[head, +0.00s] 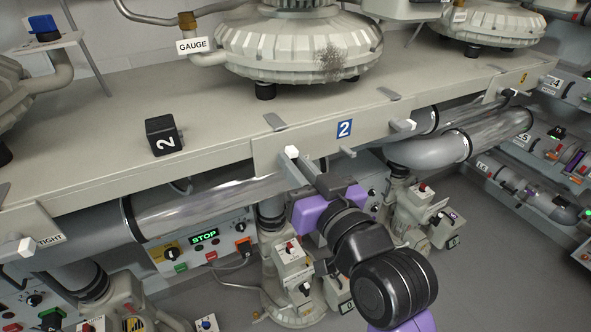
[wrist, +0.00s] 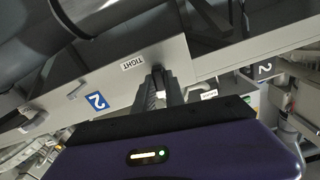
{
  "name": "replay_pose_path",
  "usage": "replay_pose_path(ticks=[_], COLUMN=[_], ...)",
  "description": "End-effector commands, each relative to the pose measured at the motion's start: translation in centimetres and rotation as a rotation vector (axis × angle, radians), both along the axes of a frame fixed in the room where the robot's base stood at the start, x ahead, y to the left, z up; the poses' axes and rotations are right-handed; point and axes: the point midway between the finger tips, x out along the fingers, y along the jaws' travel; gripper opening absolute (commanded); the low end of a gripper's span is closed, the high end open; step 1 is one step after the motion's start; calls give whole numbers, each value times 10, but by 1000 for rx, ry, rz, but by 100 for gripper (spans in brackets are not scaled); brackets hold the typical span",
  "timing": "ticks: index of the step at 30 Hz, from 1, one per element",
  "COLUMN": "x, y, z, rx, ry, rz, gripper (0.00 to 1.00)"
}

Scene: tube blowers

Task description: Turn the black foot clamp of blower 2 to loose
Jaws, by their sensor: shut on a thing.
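Blower 2 (head: 300,50) is a large pale ribbed housing on the bench, above a blue "2" plate (head: 344,128) on the bench's front edge. Below that edge, a clamp handle with a white tip (head: 291,152) sticks out left of the plate. My purple gripper (head: 318,188) reaches up from below, its dark fingers closed at this handle. In the wrist view the fingers (wrist: 158,92) close around a small white piece beside a "TIGHT" label (wrist: 132,62). The fingers and purple palm hide most of the clamp. I cannot make out its black foot part.
A clear tube (head: 205,205) runs under the bench edge, and a control panel (head: 205,240) reading STOP stands below.

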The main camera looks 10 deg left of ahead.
Motion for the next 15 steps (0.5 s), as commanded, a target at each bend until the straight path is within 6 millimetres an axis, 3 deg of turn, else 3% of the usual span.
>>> replay_pose_path(ticks=[15], x=[-1], y=[1], z=[-2], rx=[-136], ry=[-86], rz=[0], gripper=[0])
